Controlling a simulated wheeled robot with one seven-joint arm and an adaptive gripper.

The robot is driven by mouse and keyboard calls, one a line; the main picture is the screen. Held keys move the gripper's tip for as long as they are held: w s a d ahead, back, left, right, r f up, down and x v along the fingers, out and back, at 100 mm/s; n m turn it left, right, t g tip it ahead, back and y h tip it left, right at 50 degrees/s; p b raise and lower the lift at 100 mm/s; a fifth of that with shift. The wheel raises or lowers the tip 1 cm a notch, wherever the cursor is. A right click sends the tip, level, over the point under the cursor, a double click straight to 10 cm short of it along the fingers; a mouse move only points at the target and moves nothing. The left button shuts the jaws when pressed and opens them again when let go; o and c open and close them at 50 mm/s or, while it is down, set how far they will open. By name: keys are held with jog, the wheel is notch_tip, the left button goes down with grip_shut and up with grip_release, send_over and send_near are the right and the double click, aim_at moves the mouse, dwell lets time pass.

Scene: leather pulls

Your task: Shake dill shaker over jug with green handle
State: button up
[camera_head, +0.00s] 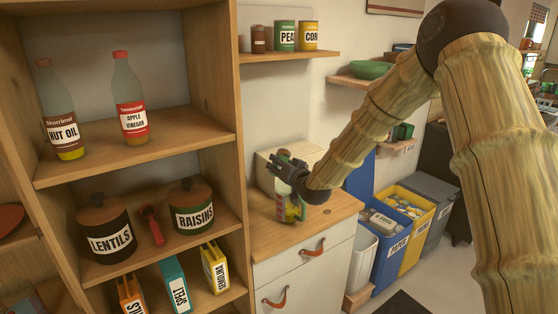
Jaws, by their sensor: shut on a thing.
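My gripper (287,166) is over the drawer counter, shut on a small container (291,209) with a greenish upper part and yellow-green and pink-red colours lower down. The fingers and wrist hide part of it, and no label on it can be read, so I cannot tell for sure that it is the dill shaker. It looks upright, close to the countertop; I cannot tell whether it touches it. I cannot make out a jug with a green handle.
The wooden counter (262,238) has some bare room at its front. An open shelf unit (150,160) with bottles and canisters stands close on the left. A wall shelf (290,55) with cans is above. A blue bin (388,262) and a yellow bin (414,239) stand right of the counter.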

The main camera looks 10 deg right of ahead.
jog(key=shift+d+m+p, duration=0.2)
jog(key=shift+m+p, duration=0.5)
jog(key=shift+m, duration=0.5)
jog(key=m, duration=0.1)
jog(key=m+y+p, duration=0.1)
jog(key=a+m, duration=0.1)
jog(key=shift+s+a+f+g, duration=0.15)
jog(key=shift+f+g, duration=0.1)
jog(key=shift+g, duration=0.15)
jog(key=m, duration=0.1)
jog(key=m+y, duration=0.1)
jog(key=m, duration=0.1)
jog(key=shift+s+a+f+g+p, duration=0.1)
jog(key=shift+a+f+g+p, duration=0.1)
jog(key=shift+g+p, duration=0.15)
jog(key=shift+m, duration=0.6)
jog(key=shift+r+y, duration=0.3)
jog(key=shift+a+b, duration=0.1)
jog(key=shift+b, duration=0.25)
